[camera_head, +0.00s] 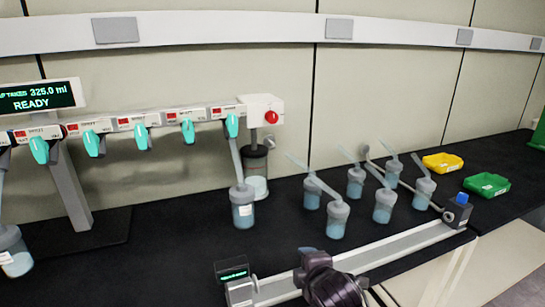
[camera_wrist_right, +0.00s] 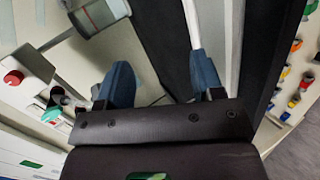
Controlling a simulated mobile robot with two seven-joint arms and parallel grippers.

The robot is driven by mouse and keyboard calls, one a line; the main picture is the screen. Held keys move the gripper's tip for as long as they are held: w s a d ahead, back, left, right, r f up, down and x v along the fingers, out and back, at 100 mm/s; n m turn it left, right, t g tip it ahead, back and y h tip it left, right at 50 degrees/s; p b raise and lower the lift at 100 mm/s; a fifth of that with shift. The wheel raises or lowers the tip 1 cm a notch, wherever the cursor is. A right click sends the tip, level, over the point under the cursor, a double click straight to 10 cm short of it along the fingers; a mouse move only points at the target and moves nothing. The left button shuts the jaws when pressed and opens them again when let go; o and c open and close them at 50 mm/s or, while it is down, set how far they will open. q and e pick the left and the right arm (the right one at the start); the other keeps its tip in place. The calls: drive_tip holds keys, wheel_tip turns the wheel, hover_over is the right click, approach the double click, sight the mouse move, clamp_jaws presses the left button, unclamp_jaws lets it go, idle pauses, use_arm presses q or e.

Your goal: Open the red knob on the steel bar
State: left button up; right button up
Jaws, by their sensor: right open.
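The red knob (camera_head: 271,117) is on the front of a white box (camera_head: 258,103) at the right end of the manifold bar (camera_head: 160,119). A red knob also shows at the left edge of the wrist view (camera_wrist_right: 13,77). My right gripper (camera_wrist_right: 162,78) is open, its two blue fingers apart, with no object clearly held between them. It is well away from the knob. In the head view my dark right wrist is at the bottom centre and largely hides the gripper. My left gripper is not in view.
Teal valve handles (camera_head: 188,130) hang along the bar. Several flasks with tubes (camera_head: 338,218) stand to the right. A long rail (camera_head: 360,262) crosses the front.

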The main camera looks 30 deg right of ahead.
drive_tip(key=w+d+r+n+t+h, duration=0.25)
drive_tip(key=w+r+n+t, duration=0.25)
drive_tip(key=w+r+n, duration=0.4)
drive_tip(key=n+t, duration=0.5)
drive_tip(key=n, duration=0.3)
approach(273, 120)
drive_tip(key=x, duration=0.9)
drive_tip(key=shift+w+d, duration=0.1)
drive_tip(key=shift+w, duration=0.15)
drive_tip(key=c, duration=0.9)
